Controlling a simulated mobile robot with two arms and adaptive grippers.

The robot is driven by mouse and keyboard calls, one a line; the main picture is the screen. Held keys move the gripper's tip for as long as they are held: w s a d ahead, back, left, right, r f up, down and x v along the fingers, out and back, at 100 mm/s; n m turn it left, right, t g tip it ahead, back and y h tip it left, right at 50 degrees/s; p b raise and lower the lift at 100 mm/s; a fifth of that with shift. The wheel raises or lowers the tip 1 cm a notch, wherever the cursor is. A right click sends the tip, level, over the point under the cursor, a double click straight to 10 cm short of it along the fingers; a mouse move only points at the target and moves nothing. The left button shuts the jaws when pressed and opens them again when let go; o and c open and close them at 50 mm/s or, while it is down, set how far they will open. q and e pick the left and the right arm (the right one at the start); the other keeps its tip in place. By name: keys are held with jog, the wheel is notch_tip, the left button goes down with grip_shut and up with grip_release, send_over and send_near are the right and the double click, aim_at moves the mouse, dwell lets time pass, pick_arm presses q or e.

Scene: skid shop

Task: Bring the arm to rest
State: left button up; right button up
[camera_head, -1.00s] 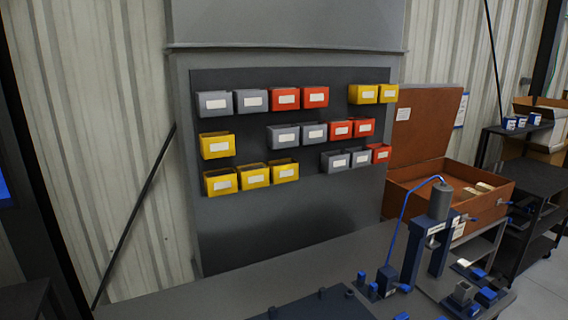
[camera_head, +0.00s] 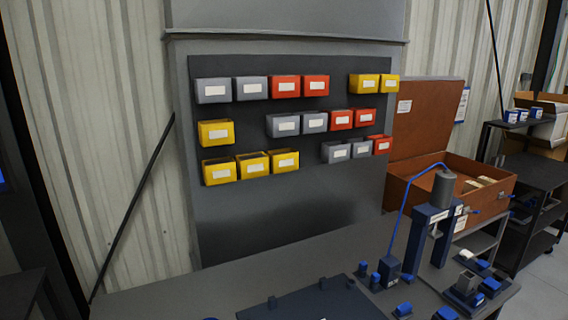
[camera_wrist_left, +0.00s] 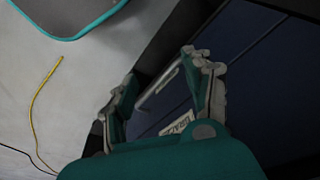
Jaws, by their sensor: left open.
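My left gripper (camera_wrist_left: 160,100) shows in the left wrist view with its two fingers spread apart and nothing between them. Neither arm shows in the head view. My right gripper is not in view.
A grey workbench (camera_head: 200,295) holds a blue press (camera_head: 425,240), small blue parts and a dark plate (camera_head: 320,303). Bins hang on a dark panel (camera_head: 280,220). A brown open case (camera_head: 410,190) stands behind the press. A yellow cable (camera_wrist_left: 38,100) lies on the pale floor.

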pick_arm(q)
jog(key=s+a+f+b, duration=0.1)
jog(key=s+f+b, duration=0.1)
jog(key=s+f, duration=0.6)
jog(key=s+a+f+g+b, duration=0.1)
jog(key=s+a+f+b, duration=0.1)
jog(key=s+f, duration=0.7)
notch_tip(320, 180, down, 5)
jog(key=shift+r, duration=0.15)
jog(key=shift+o, duration=0.4)
